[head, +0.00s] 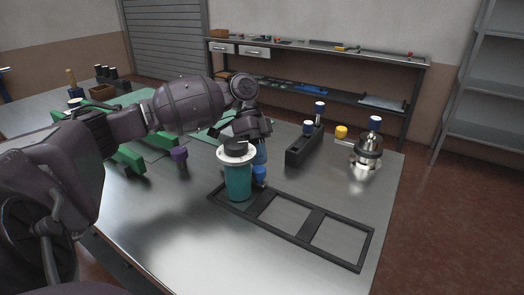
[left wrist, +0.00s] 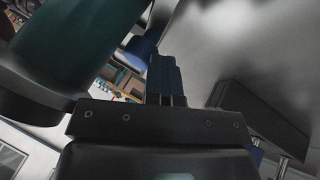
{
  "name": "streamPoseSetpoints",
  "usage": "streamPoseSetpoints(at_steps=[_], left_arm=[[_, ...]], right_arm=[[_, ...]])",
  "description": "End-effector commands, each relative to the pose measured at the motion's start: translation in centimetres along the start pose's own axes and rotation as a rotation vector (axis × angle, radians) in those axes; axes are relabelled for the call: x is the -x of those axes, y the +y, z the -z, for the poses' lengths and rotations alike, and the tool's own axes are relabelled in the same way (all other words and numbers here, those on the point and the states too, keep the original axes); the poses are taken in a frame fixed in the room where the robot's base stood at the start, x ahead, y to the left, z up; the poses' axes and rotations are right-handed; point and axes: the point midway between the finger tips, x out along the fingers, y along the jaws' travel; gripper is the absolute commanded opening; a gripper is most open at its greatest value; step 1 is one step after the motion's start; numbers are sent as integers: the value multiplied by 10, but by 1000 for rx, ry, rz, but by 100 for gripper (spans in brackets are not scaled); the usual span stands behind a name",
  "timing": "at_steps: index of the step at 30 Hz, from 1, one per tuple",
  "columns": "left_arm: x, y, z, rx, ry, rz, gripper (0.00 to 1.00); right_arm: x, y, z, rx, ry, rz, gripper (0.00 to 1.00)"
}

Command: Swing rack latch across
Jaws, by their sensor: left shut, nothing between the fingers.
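The black rack (head: 313,222) lies on the metal table with three square bays in a row. A teal canister (head: 238,183) with a white collar and black top stands upright in its left bay. A small blue knob (head: 259,173), likely the latch handle, sits just right of the canister. My left gripper (head: 260,156) is behind the canister, close above the knob, pointing down. In the left wrist view its fingers (left wrist: 165,78) are shut and empty, with the blue knob (left wrist: 142,48) beside the tips. I cannot tell if they touch. The latch arm is hidden. My right gripper is out of view.
A black block (head: 303,148) with blue-topped pegs stands behind the rack. A shiny metal fixture (head: 367,152) with yellow and blue knobs stands at the right. The rack's other two bays are empty.

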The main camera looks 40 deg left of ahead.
Motion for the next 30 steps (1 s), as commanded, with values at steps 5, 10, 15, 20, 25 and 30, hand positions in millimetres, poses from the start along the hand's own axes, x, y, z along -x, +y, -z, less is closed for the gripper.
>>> streamPoseSetpoints(at_steps=[5,10,15,20,25,30], left_arm=[[-2,0,-2,3,-5,-6,0],[14,0,-1,2,-3,-2,0],[46,0,1,1,0,2,0],[75,0,1,0,1,3,0],[96,0,1,0,0,1,0],[106,-1,1,0,-1,-1,0]], right_arm=[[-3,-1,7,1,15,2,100],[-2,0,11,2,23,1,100],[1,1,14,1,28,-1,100],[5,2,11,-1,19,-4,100],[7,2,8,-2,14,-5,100],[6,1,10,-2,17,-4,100]])
